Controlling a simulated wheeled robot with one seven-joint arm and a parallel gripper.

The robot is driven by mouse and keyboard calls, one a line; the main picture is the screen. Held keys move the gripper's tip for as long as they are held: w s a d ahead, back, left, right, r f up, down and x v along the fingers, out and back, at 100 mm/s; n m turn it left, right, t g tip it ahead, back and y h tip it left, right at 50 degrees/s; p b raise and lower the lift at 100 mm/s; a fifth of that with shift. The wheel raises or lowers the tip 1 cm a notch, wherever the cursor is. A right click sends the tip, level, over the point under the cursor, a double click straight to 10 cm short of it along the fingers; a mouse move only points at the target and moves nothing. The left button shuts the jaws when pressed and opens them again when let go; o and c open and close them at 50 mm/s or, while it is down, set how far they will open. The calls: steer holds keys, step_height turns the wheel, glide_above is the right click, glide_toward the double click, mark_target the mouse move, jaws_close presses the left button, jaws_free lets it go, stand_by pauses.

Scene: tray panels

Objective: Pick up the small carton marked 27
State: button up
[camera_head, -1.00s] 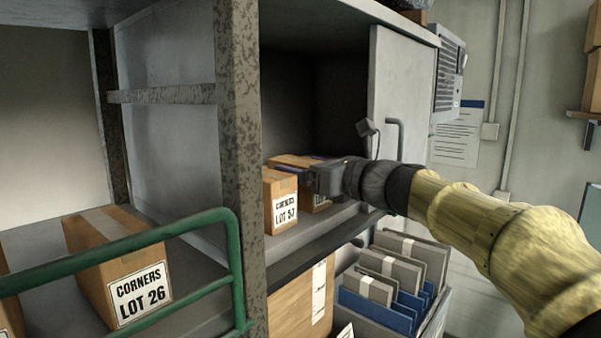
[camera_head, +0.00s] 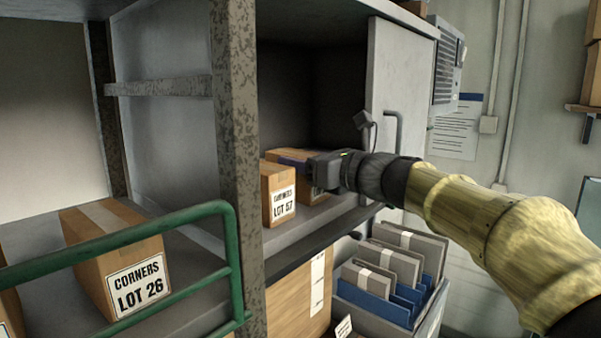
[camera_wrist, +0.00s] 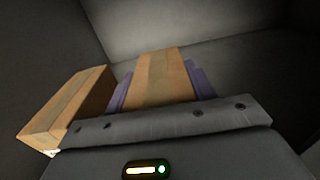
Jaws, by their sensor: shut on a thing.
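My gripper (camera_head: 300,160) reaches into the open cupboard compartment from the right. It is shut on a brown carton (camera_wrist: 158,72) with a tan tape strip, one purple-blue finger on each side of it in the wrist view. In the head view that held carton (camera_head: 318,194) is partly behind another carton and my gripper. Its label is mostly covered, so I cannot read a 27 on it. A carton marked LOT 57 (camera_head: 279,203) stands just left of it, and also shows in the wrist view (camera_wrist: 72,104). I cannot tell whether the held carton is clear of the shelf.
A speckled upright post (camera_head: 237,130) borders the compartment on the left, and an open door (camera_head: 392,100) on the right. A LOT 26 carton (camera_head: 112,255) stands behind a green rail (camera_head: 190,213). A bin with grey folders (camera_head: 395,262) stands below. The compartment's back is clear.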

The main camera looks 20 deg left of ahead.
steer(key=shift+r, duration=0.15)
steer(key=shift+r, duration=0.6)
step_height(320, 180, up, 2)
steer(key=shift+r, duration=0.1)
steer(key=b+v, duration=0.8)
steer(key=v, duration=1)
steer(key=shift+s, duration=0.1)
